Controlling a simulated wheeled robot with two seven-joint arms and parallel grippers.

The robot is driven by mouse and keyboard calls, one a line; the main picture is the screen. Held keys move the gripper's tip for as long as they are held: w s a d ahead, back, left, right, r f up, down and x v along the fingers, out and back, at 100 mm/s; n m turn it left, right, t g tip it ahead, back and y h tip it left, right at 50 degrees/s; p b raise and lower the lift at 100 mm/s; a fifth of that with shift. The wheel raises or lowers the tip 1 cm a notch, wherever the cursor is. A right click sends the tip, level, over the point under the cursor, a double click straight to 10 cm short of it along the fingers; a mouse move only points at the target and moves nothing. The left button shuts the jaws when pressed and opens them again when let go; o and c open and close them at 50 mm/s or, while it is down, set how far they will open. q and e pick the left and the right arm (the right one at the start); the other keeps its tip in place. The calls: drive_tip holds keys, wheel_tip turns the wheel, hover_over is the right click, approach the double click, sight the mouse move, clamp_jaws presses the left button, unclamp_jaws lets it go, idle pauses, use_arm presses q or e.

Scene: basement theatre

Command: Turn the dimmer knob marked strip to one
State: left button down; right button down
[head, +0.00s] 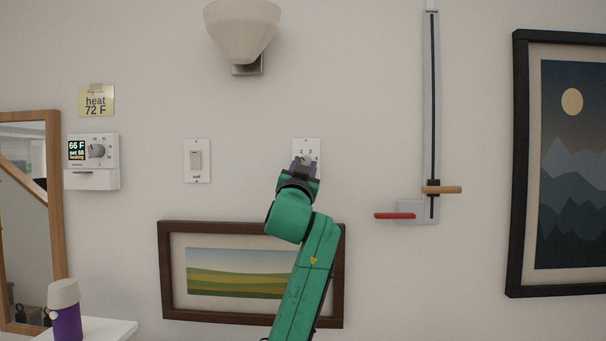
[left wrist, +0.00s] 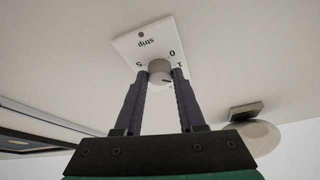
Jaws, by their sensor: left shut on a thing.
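The dimmer plate (head: 314,143) is a white plate on the wall, with digits 2 and 3 showing at its top in the head view. In the left wrist view the plate (left wrist: 149,40) appears upside down, with the word strip and the digits 5, 0 and 1 around a round grey knob (left wrist: 159,67). My left gripper (head: 305,167) reaches up to the plate and hides its lower part. In the left wrist view its two dark fingers (left wrist: 160,76) are shut on the knob, one on each side. A dark mark shows on the knob; its exact setting cannot be told.
A light switch (head: 196,160) and a thermostat (head: 92,162) are on the wall to the left. A landscape picture (head: 235,312) hangs below, behind my arm. A slider rail with a wooden handle (head: 442,189) and a red handle (head: 394,216) is to the right. A lamp (head: 241,30) is above.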

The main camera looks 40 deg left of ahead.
use_arm(q)
drive_tip(key=n+g+y, duration=0.1)
drive_tip(key=n+y, duration=0.1)
drive_tip(key=n, duration=0.2)
drive_tip(key=shift+w+d+b, duration=0.1)
drive_tip(key=shift+d+b, duration=0.05)
drive_tip(key=shift+b, duration=0.2)
drive_tip(key=shift+d+r+n+g+y, duration=0.1)
drive_tip(key=shift+n+g+y, duration=0.35)
drive_tip(key=shift+n, duration=0.7)
drive_tip(key=shift+r+n+g+y, duration=0.1)
drive_tip(key=shift+n+g+y, duration=0.35)
drive_tip(key=shift+n, duration=0.7)
drive_tip(key=c, duration=0.6)
unclamp_jaws()
drive_tip(key=shift+o, duration=0.5)
drive_tip(key=shift+w+f, duration=0.1)
